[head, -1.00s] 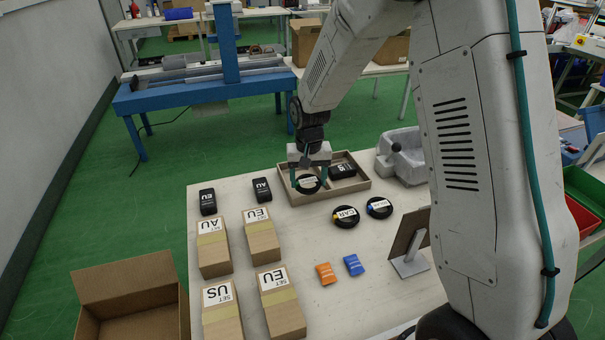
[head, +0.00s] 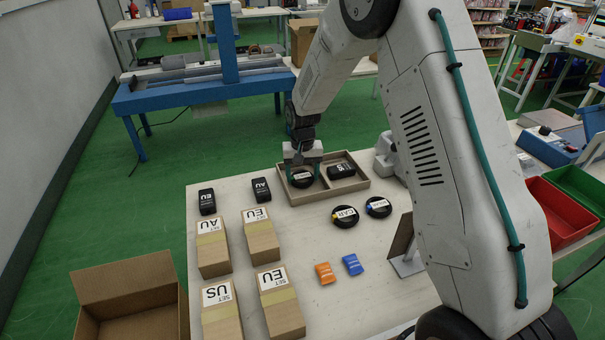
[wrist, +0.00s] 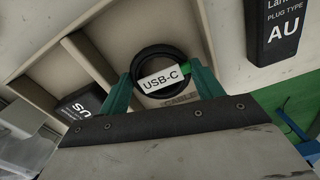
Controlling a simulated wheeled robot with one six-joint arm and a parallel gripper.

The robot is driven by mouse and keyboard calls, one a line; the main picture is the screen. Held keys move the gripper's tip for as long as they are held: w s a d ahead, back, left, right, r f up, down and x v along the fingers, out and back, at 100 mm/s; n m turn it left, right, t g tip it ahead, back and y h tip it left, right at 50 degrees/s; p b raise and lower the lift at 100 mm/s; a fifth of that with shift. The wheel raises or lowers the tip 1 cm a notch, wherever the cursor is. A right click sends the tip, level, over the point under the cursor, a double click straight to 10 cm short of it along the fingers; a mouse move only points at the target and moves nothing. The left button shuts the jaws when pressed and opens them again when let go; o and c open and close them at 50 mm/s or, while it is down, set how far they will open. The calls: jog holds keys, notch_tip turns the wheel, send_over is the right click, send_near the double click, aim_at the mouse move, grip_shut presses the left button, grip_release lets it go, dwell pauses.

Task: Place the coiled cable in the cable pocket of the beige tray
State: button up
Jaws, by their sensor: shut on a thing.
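My gripper (head: 303,172) is shut on a black coiled cable (head: 301,181) with a white label. In the wrist view the coiled cable (wrist: 151,68) reads USB-C and sits between the two green fingers. The beige tray (head: 350,187) stands at the back of the table. The coil is in or just above the tray's left compartment, and I cannot tell whether it touches the floor. Lettering reading CABLE shows on the tray below the coil in the wrist view. A black US plug adapter (head: 341,171) lies in the tray's right compartment.
Two other coiled cables (head: 345,216) (head: 378,207) lie in front of the tray. Black EU (head: 207,202) and AU (head: 261,190) adapters lie to its left. Labelled boxes (head: 260,235), orange (head: 325,273) and blue (head: 352,264) packets and a small stand (head: 406,247) are nearer.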

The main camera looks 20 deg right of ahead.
aim_at(303, 177)
jog(key=shift+f, duration=0.1)
jog(key=o, duration=0.8)
notch_tip(303, 177, up, 13)
jog(key=s+d+r, duration=0.1)
jog(key=s+r, duration=0.8)
jog(key=s+r+n, duration=0.1)
jog(key=s+r, duration=0.1)
jog(key=s, duration=0.8)
jog(key=s+d+r, duration=0.1)
jog(key=s+r, duration=0.1)
jog(key=s, duration=0.9)
jog(key=s+d+r+n+t, duration=0.1)
jog(key=s, duration=1)
jog(key=shift+s+r+n, duration=0.1)
jog(key=shift+r+n, duration=0.2)
jog(key=shift+r, duration=0.1)
